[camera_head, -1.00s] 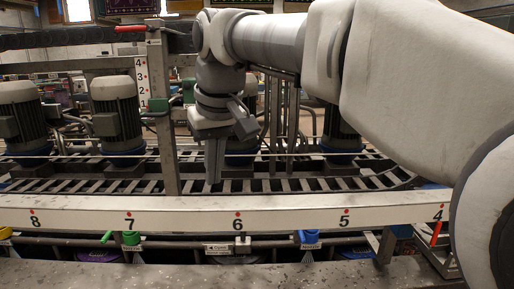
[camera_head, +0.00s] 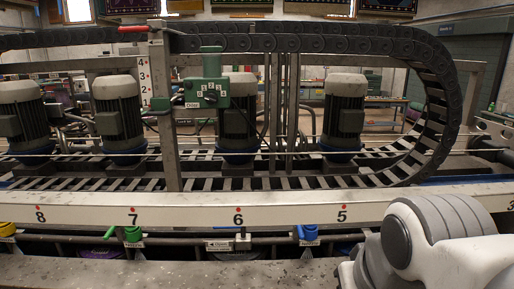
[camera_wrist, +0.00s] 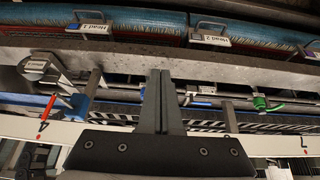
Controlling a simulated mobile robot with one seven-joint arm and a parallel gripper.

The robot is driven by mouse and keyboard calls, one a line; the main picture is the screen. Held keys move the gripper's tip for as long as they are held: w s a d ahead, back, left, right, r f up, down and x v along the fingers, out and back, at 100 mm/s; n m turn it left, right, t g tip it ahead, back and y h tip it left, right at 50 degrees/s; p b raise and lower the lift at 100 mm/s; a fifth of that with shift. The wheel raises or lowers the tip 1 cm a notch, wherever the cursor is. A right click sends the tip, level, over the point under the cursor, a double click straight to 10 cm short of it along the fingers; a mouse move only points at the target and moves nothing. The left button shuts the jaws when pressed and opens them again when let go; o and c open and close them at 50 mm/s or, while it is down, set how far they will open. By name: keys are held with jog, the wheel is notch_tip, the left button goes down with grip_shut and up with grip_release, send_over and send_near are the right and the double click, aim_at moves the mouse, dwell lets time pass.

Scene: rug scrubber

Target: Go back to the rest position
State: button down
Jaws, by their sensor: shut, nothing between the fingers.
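My gripper (camera_wrist: 160,75) shows in the wrist view, its two dark fingers pressed together with nothing between them. It points toward a grey concrete ledge and blue-bristled brush rolls beyond it, and I see no contact. In the head view my gripper is out of the picture. Only a white and grey part of my arm shows there, low at the right.
A white numbered beam (camera_head: 185,211) crosses the head view. Behind it stand several motors (camera_head: 345,115), a green control box (camera_head: 206,82) and a black cable chain (camera_head: 435,85). Blue (camera_head: 307,234) and green (camera_head: 132,235) valves sit below the beam. Brush rolls (camera_wrist: 140,18) show in the wrist view.

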notch_tip(320, 180, down, 12)
jog(key=s+b, duration=0.1)
jog(key=b, duration=0.9)
jog(key=shift+s+d+r, duration=0.15)
jog(key=shift+d, duration=0.2)
